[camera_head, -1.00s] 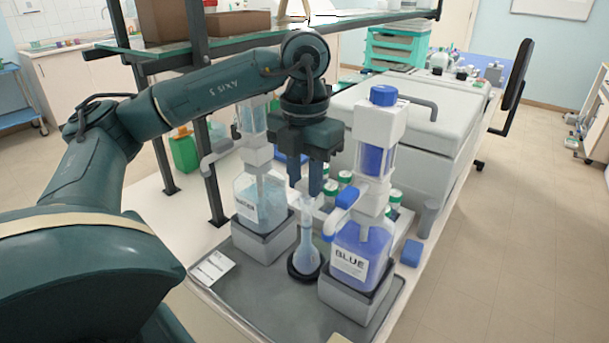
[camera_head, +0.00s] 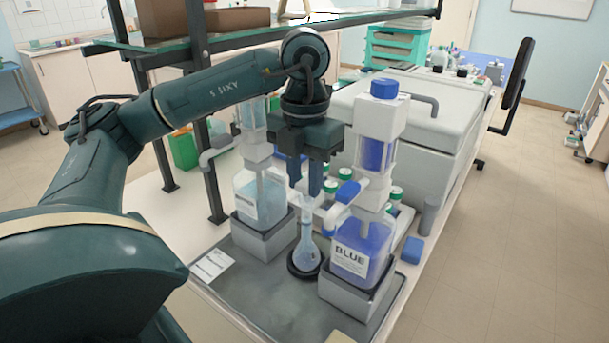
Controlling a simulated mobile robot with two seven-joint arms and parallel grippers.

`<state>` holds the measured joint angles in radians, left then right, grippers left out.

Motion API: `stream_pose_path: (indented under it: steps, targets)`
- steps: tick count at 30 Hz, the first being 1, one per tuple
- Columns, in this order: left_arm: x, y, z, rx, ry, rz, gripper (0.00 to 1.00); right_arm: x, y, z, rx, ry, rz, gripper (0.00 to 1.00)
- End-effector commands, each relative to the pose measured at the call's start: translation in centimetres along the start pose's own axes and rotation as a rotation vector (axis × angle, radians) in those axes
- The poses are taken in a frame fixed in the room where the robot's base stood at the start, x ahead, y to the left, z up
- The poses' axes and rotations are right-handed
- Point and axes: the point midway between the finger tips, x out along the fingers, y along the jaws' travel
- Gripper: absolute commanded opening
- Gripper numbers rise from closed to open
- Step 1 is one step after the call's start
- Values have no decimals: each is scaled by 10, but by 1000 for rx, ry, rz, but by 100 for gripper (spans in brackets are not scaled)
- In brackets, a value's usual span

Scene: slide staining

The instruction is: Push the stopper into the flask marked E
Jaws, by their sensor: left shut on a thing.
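A clear flask (camera_head: 306,256) with a round body and a narrow neck stands upright in a dark round base (camera_head: 304,273) between two dispensers. No letter E can be read on it. My left gripper (camera_head: 304,188) points down right above the flask's neck, its two fingers close together around the top. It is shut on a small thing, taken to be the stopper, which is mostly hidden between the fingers. I cannot tell whether the stopper touches the flask's mouth. My right gripper is not in view.
A dispenser with blue liquid marked BLUE (camera_head: 362,250) stands close to the right of the flask. A clear bottle dispenser (camera_head: 260,200) stands close to the left. Several green-capped vials (camera_head: 396,193) are behind. The grey mat (camera_head: 270,300) is clear in front.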

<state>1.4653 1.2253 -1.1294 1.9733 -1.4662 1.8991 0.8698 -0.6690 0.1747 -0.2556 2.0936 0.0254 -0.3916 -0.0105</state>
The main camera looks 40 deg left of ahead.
Motion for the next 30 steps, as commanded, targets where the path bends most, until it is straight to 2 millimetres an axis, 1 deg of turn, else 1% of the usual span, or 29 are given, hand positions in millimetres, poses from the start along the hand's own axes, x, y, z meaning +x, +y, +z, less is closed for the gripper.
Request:
stream_pose_path:
  steps: [3,14,15,24,28,29,30]
  targets:
    - [3,0,0,0,0,0,5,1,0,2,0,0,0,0]
    - [3,0,0,0,0,0,5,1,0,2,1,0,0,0]
    - [3,0,0,0,0,0,28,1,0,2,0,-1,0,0]
    - [3,0,0,0,0,0,51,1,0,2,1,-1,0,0]
    - [3,0,0,0,0,0,51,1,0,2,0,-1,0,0]
    - [3,0,0,0,0,0,52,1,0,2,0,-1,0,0]
    - [3,0,0,0,0,0,55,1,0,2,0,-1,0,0]
